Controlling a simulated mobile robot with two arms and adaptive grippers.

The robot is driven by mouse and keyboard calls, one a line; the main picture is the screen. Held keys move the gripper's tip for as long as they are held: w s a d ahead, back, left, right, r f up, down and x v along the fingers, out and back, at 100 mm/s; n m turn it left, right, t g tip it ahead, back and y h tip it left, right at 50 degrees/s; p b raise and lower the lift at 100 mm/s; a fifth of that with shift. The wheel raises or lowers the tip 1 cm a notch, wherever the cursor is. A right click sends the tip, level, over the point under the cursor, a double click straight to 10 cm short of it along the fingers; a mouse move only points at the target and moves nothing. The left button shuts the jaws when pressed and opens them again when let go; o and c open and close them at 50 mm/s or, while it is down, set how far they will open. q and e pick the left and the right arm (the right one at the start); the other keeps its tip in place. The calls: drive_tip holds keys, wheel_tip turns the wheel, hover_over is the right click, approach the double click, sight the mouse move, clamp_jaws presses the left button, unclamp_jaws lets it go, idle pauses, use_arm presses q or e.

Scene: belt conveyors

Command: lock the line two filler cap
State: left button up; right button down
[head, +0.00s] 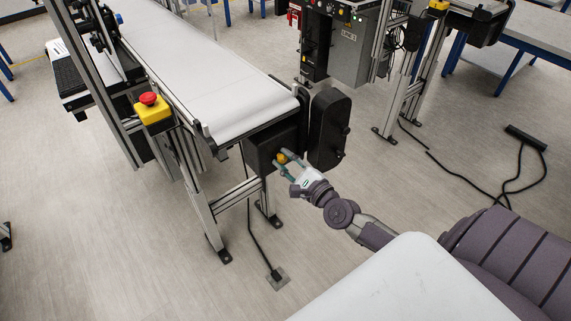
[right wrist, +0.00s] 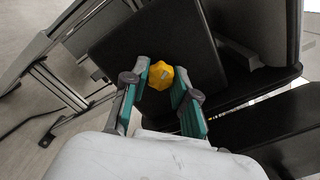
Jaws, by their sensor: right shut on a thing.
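The filler cap is a small yellow knob (head: 281,158) on the dark box (head: 262,146) at the near end of the white belt conveyor. My right gripper (head: 284,162) reaches it from the right, with its fingers around the knob. In the right wrist view the yellow cap (right wrist: 161,75) sits between the two teal-lined fingertips (right wrist: 161,88), in front of the dark box face. The right gripper is shut on the cap. A pale mark shows on the cap's face. My left gripper is in neither view.
A black rounded housing (head: 329,129) stands just right of the cap. The white belt (head: 200,65) runs away behind it. A red emergency button on a yellow box (head: 152,108) is on the conveyor's left side. Cables (head: 508,183) lie on the floor at right.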

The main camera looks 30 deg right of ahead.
drive_tip(key=m, duration=0.2)
drive_tip(key=shift+f+m+b, duration=0.1)
drive_tip(key=shift+m+b, duration=0.6)
drive_tip(key=shift+m, duration=1.1)
drive_tip(key=c, duration=0.9)
unclamp_jaws()
drive_tip(key=s, duration=1.2)
drive_tip(key=shift+d, duration=0.45)
